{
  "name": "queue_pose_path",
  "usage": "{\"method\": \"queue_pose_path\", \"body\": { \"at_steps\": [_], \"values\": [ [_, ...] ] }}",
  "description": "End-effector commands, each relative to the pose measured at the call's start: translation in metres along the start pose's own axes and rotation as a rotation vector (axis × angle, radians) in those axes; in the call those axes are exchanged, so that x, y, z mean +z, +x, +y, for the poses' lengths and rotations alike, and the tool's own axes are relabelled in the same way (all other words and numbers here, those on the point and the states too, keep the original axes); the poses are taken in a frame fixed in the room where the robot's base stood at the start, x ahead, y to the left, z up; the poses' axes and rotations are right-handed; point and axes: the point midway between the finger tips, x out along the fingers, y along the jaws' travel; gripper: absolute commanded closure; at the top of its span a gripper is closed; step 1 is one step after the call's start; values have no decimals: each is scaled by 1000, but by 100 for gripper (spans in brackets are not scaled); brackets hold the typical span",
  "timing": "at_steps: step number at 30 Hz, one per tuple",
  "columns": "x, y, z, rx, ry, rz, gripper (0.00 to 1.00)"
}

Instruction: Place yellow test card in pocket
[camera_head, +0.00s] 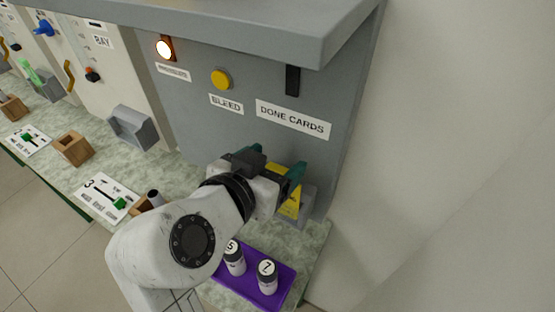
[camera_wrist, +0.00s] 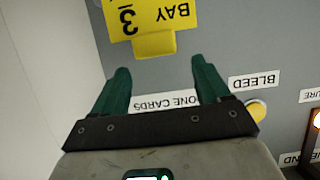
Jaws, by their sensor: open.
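The yellow test card (camera_head: 291,206) stands at the grey pocket (camera_head: 309,208) under the "DONE CARDS" label, low on the grey panel. The pocket partly shows around the card's lower part. In the wrist view the card (camera_wrist: 143,14) reads "BAY 3" upside down, and its yellow tab points toward my fingers. My gripper (camera_head: 277,168) has teal fingers and is open at the card's upper end. In the wrist view my gripper (camera_wrist: 160,68) has its fingers apart, with the tab just beyond the tips. How deep the card sits is hidden.
A purple tray (camera_head: 282,291) with vials numbered 5 and 7 stands below my arm on the counter. The panel carries a yellow button (camera_head: 220,79), a lit lamp (camera_head: 165,48) and a black piece (camera_head: 292,80). A pale wall is close on the right.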

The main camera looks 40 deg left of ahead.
Motion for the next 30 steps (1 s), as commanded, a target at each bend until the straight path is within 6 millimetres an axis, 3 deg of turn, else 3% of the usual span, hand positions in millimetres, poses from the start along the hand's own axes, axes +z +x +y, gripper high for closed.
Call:
{"method": "queue_pose_path", "body": {
  "at_steps": [9, 15, 30],
  "values": [
    [3, -68, -1, -3, 1, 1, 24],
    [2, -94, 0, -1, 0, 0, 24],
    [2, -102, 0, 1, -1, -1, 24]
  ]
}}
